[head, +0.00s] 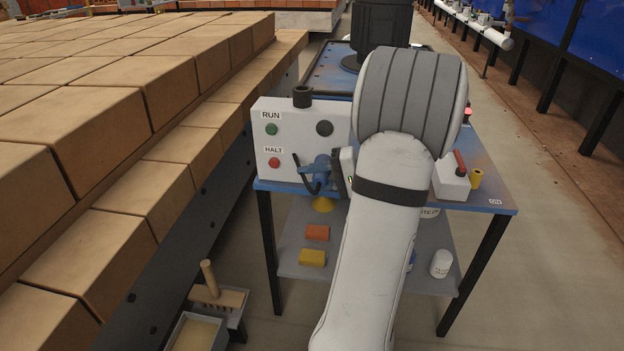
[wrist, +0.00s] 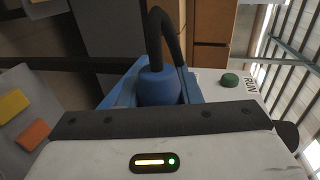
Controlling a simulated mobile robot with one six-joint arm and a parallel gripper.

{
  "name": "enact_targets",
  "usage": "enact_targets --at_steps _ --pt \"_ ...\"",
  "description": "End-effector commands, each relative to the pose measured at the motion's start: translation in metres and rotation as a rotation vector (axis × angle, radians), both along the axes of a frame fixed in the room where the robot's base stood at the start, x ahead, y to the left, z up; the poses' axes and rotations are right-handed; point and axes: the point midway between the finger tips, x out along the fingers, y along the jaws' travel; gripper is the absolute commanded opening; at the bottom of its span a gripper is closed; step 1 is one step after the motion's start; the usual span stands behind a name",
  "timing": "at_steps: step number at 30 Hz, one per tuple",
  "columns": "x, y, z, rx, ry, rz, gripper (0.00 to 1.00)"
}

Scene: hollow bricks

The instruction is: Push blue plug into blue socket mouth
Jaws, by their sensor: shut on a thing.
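The blue plug (head: 322,166) is at the lower right of the white control box's front face in the head view. Its black cable loops to the left. In the wrist view the plug (wrist: 158,87) sits between the two blue fingers, its cable curving up from it. My gripper (head: 328,174) is shut on the plug. It is partly hidden by my own arm in the head view. I cannot make out the blue socket mouth in either view. Whether the plug touches the box or anything in it is not clear.
The control box (head: 275,145) has RUN and HALT buttons and stands on a blue-topped table (head: 485,195). The lower shelf holds an orange block (head: 317,232), a yellow block (head: 312,257) and a white pot (head: 441,264). Stacked bricks (head: 85,120) fill the left side.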

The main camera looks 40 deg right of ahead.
Motion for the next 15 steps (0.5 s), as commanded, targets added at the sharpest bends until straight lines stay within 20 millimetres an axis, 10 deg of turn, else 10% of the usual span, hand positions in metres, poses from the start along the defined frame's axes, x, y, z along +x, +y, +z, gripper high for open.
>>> enact_targets --at_steps 3,15 --pt "0.0006 -0.0006 0.0002 0.000 0.000 0.000 0.37" --pt "0.0003 -0.0004 0.0001 0.000 0.000 0.000 0.57"
